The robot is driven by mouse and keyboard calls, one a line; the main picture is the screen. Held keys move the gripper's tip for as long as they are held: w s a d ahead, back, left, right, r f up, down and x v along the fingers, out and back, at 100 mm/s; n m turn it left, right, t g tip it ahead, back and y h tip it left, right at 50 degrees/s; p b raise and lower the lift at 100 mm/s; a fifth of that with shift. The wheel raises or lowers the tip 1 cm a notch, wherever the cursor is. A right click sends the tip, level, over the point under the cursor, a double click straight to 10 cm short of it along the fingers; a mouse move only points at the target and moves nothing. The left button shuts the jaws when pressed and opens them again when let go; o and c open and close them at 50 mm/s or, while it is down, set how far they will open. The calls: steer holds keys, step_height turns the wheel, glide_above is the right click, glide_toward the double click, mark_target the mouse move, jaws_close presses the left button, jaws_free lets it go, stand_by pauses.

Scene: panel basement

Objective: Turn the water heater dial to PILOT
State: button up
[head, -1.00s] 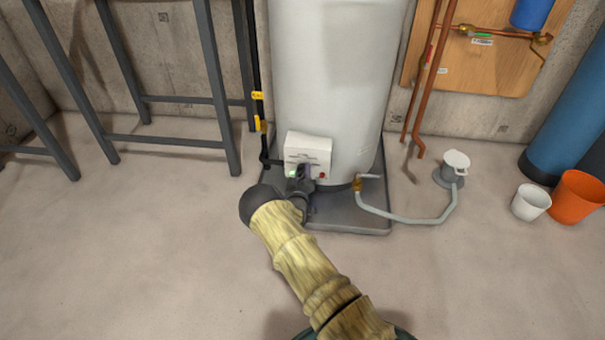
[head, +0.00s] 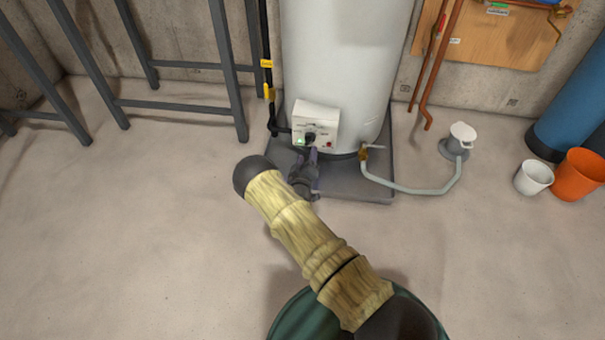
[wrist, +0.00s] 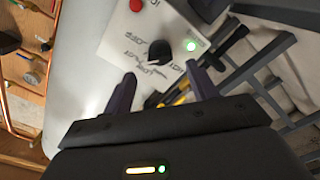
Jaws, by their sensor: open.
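The water heater (head: 345,75) is a tall white tank with a white control box (head: 301,116) low on its front. The dark dial (head: 311,137) is on the box's face, and it also shows in the wrist view (wrist: 158,51) with printed labels around it, OFF and PILOT among them. Its pointer setting is too small to tell surely. My gripper (head: 312,157) is just in front of and below the box. In the wrist view, my gripper (wrist: 161,72) is open, its two dark fingers apart, with the dial between and beyond their tips. It holds nothing.
A green light (wrist: 190,44) and a red button (wrist: 137,5) flank the dial. A grey hose (head: 415,190) runs from the brass drain valve (head: 364,152) to a pump (head: 458,140). A metal frame (head: 180,104) stands at left. A white bucket (head: 533,178) and an orange bucket (head: 580,175) stand at right.

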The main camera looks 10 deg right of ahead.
steer(key=p+v, duration=0.3)
steer(key=v, duration=0.7)
steer(key=shift+w+r, duration=0.1)
step_height(320, 180, up, 22)
steer(key=d+m+g+y+p, duration=0.1)
steer(key=m+g+y+p, duration=0.2)
steer(key=m+g+p, duration=0.45)
steer(key=s+d+r+n+g+y+p, duration=0.1)
steer(key=s+d+r+g+p, duration=0.2)
steer(key=s+r, duration=0.9)
steer(key=s+d+r+g+y+p, duration=0.15)
steer(key=s+r+g, duration=0.25)
steer(key=s+r, duration=0.75)
steer(key=w+p+v, duration=0.3)
steer(key=p+v, duration=1.4)
steer(key=p, duration=0.1)
steer(key=w+r+p+v, duration=0.1)
steer(key=w+p+v, duration=0.2)
steer(key=p+v, duration=1.4)
steer(key=shift+w+r+p, duration=0.25)
steer(key=shift+r+p, duration=0.15)
steer(key=shift+p, duration=0.85)
